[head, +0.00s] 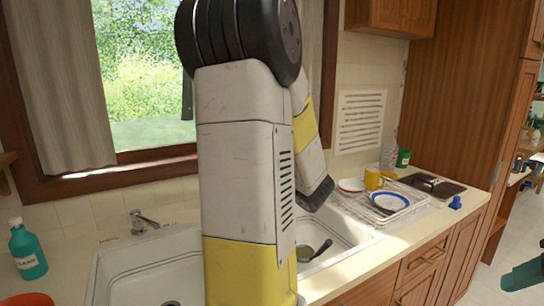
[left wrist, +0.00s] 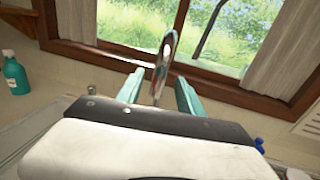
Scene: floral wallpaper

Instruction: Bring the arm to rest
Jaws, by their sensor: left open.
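My left arm (head: 245,170), white and yellow with a black joint, stands large in the middle of the head view. Its gripper is hidden there. In the left wrist view my left gripper (left wrist: 160,92) is open, its two teal fingers apart and pointing towards the window. A shiny metal upright piece (left wrist: 163,65) shows between the fingers. I cannot tell its depth or whether it touches them. A dark teal shape (head: 522,275) at the right edge of the head view may be my right gripper. Its jaws cannot be made out.
The sink (head: 115,275) with its faucet (head: 143,222) lies below the window. A teal bottle (head: 27,250) stands at left. A drying rack (head: 400,208) holds a yellow mug (head: 373,179) and plates. A tall wooden cabinet (head: 455,110) rises at right. Floor shows at far right.

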